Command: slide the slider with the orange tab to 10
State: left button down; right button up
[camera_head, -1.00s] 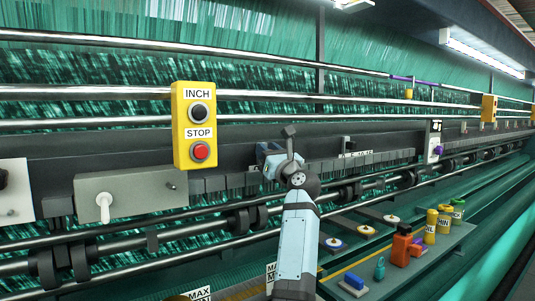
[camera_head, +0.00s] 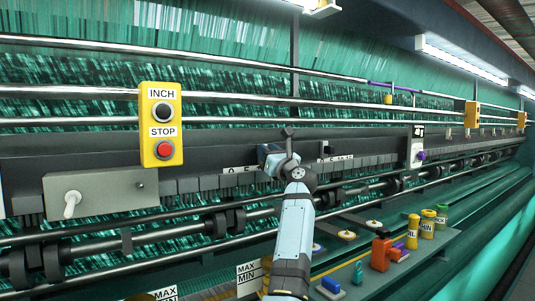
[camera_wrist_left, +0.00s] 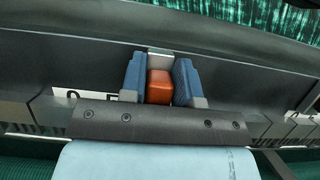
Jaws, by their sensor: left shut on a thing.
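The orange tab (camera_wrist_left: 159,86) of the slider sits between the blue fingers of my left gripper (camera_wrist_left: 160,78) in the left wrist view, and the gripper is shut on it. In the head view my left gripper (camera_head: 270,153) is at the dark rail, and my arm hides the tab. A white number scale (camera_head: 243,169) shows to the left of the gripper, with 0 and 5 partly readable. It also shows in the left wrist view (camera_wrist_left: 70,96). The marks right at the gripper are hidden. My right gripper is not in view.
A second, black slider (camera_head: 325,149) stands to the right above its own scale. A yellow INCH/STOP box (camera_head: 161,124) and a grey toggle-switch box (camera_head: 100,190) are to the left. A shelf (camera_head: 440,245) with bottles and small items lies at the lower right.

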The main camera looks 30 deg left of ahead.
pick_arm(q)
jog(key=c, duration=0.9)
grip_release()
jog(key=shift+a, duration=0.1)
jog(key=b+v, duration=0.3)
jog(key=v, duration=1)
jog(key=shift+d+f, duration=0.1)
jog(key=shift+d, duration=0.3)
jog(key=shift+f, duration=0.1)
